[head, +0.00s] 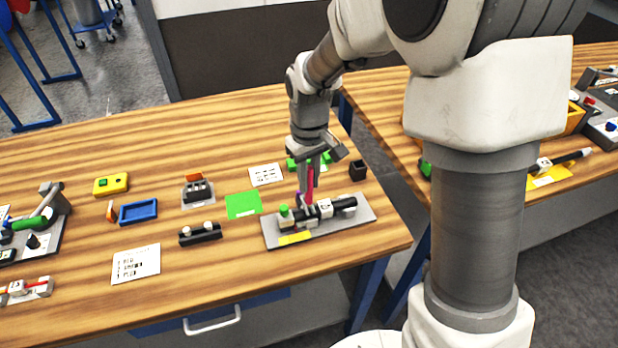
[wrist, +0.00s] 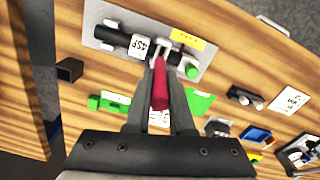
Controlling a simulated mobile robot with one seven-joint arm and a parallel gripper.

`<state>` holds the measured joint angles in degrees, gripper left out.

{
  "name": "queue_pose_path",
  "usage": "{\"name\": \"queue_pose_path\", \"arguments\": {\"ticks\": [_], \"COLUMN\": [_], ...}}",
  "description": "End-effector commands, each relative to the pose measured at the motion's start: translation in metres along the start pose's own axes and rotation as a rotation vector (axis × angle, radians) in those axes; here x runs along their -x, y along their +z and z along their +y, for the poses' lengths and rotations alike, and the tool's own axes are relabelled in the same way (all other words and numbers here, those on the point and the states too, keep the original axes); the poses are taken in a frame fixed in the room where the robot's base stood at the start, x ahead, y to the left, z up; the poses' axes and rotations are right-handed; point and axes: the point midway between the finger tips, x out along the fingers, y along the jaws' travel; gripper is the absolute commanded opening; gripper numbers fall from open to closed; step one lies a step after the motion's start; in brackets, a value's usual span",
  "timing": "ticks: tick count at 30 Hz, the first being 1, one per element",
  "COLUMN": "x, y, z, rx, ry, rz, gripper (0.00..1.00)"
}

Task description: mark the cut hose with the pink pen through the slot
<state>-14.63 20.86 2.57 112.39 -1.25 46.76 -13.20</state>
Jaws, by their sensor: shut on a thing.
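My gripper (head: 309,190) is shut on the pink pen (head: 310,182), which points down at the work plate. In the wrist view the pen (wrist: 160,88) lies between the two fingers (wrist: 160,75). The black hose (head: 344,206) lies along a grey plate (head: 365,213), with a white label on it and a green end (head: 283,211) at its left. In the wrist view a pale forked piece with a slot (wrist: 166,50) sits across the hose (wrist: 113,37), just ahead of the pen. The pen's tip is hard to see; I cannot tell whether it touches the hose.
A yellow label (head: 295,238) is on the plate's front. A black cup (head: 357,171) stands behind right, green blocks (head: 322,160) behind the gripper. A green mat (head: 243,204) and a black holder (head: 200,234) lie left. The table's front right is clear.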

Motion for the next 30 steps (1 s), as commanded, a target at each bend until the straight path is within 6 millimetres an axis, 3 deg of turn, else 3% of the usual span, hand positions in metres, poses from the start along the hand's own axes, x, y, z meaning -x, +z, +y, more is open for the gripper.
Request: {"name": "queue_pose_path", "arguments": {"ticks": [30], "x": [-0.0109], "y": [0.0001], "z": [0.0], "rx": [0.0], "ry": [0.0], "rz": [-0.001], "gripper": [0.0]}}
